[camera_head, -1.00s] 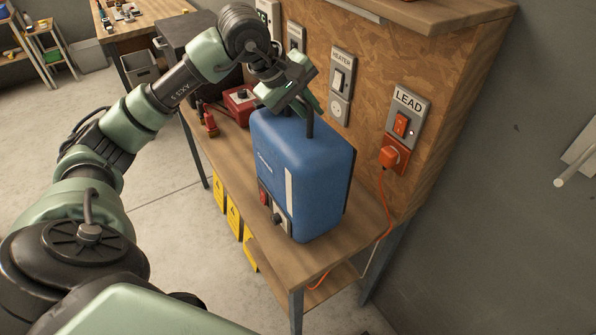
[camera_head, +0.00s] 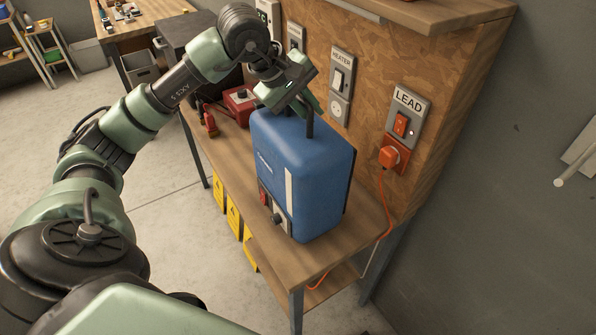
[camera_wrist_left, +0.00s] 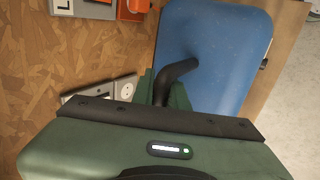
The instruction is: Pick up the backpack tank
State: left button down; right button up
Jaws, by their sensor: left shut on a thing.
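The backpack tank (camera_head: 308,178) is a blue box with rounded edges, a white strip and a red switch low on its front. It stands upright on the wooden bench. A black handle (camera_head: 309,122) rises from its top. My left gripper (camera_head: 298,103) is at the top of the tank, shut on this handle. In the left wrist view the tank (camera_wrist_left: 222,52) fills the upper right, and its black bent handle (camera_wrist_left: 176,78) runs down between the green fingers. The fingertips are partly hidden by the gripper body. My right gripper is not in view.
The bench (camera_head: 372,221) backs onto a chipboard panel (camera_head: 375,72) with several switches and sockets. An orange plug (camera_head: 390,156) sits under the LEAD switch, its cord hanging over the bench. A red box (camera_head: 239,101) stands behind the tank.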

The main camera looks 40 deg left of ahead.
pick_arm(q)
jog(key=shift+w+r, duration=0.1)
jog(key=shift+r, duration=0.05)
jog(key=shift+r, duration=0.1)
jog(key=shift+r, duration=0.25)
notch_tip(320, 180, up, 19)
jog(key=b, duration=0.1)
jog(key=shift+b, duration=0.3)
dwell(0.6)
